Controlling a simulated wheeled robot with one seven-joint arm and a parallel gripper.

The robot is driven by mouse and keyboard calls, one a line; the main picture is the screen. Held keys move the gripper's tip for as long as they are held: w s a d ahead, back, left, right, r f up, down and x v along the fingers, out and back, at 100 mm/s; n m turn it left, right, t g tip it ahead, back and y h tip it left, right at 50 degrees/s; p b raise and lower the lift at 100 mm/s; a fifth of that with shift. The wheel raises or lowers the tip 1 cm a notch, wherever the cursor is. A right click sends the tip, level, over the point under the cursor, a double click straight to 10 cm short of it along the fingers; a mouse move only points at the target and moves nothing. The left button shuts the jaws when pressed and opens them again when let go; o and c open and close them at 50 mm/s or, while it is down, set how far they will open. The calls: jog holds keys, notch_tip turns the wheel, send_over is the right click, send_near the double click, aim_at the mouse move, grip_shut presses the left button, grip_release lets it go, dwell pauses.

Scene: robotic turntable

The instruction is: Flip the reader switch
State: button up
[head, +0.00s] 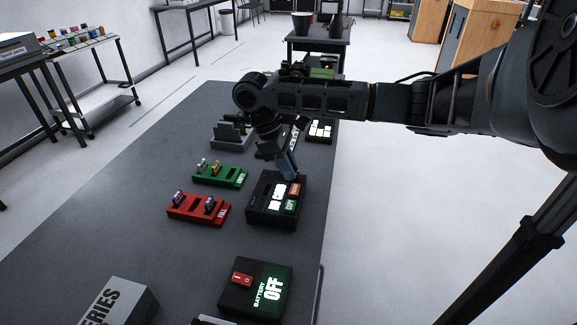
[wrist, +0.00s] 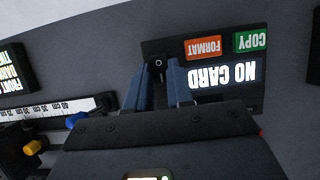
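The reader is a black box (head: 264,214) on the table, with a lit "NO CARD" screen, an orange button and a green button. In the wrist view its screen (wrist: 222,76), orange FORMAT button (wrist: 203,47) and green COPY button (wrist: 249,40) appear upside down. A small dark switch-like part (wrist: 158,63) with a pale dot shows near the reader's edge. My gripper (wrist: 158,82) is open, its two blue fingers apart on either side of that part; contact cannot be told. In the head view my gripper (head: 290,172) points down at the reader's far edge, hiding that part.
A battery box (head: 236,296) with a red switch and an "OFF" screen stands nearer on the table. A green rack (head: 228,179) and a red rack (head: 190,211) are left of the reader. The table's right edge runs close by the reader.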

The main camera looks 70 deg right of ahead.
grip_shut()
jog(key=shift+s, duration=0.1)
jog(key=shift+s+t+p, duration=0.2)
jog(key=shift+t+p, duration=0.15)
jog(key=shift+t, duration=0.55)
jog(key=shift+s+t, duration=0.15)
jog(key=shift+t, duration=0.65)
jog(key=shift+s+t+b, duration=0.1)
jog(key=shift+t+b, duration=0.3)
jog(key=shift+r, duration=0.1)
jog(key=shift+o, duration=1.6)
grip_release()
